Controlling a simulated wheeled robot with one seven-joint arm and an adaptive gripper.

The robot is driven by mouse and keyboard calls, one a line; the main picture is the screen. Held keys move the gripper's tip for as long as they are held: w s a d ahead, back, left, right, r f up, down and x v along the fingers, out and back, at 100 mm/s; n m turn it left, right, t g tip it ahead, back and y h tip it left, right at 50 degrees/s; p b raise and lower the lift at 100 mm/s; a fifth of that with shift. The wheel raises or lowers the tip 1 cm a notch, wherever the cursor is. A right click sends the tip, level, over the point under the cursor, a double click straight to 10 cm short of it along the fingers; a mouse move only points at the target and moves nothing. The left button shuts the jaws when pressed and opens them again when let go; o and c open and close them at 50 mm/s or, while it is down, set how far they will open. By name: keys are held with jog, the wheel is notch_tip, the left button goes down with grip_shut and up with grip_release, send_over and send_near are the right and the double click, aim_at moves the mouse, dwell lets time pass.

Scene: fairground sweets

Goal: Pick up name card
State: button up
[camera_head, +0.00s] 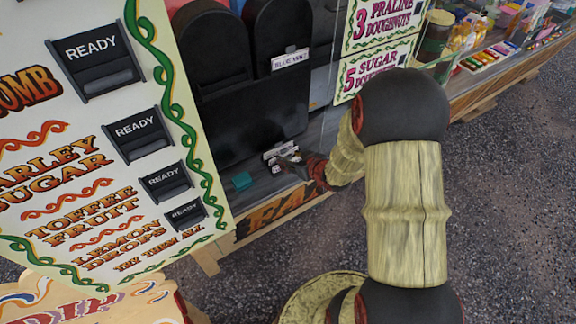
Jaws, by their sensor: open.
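A small white card with dark lettering (279,151) is on the dark counter at the middle of the view, and I take it for the name card. My gripper (293,162) is small and far off at the end of my arm, low over the counter just right of and below the card. It is open. Whether a finger touches the card cannot be told at this size. Another white label with dark writing (290,59) is on the front of a black container above. My arm hides part of the counter to the right.
A small teal block (242,181) lies left of the card. Black containers (212,50) stand behind. A large sign board (110,140) with READY plates borders the counter on the left. A praline sign (385,45) and a sweets stall (490,50) are right. Gravel (500,200) lies open.

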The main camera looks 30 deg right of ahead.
jog(key=shift+c, duration=1.4)
jog(key=c, duration=0.7)
jog(key=shift+c, duration=0.2)
jog(key=shift+r, duration=0.2)
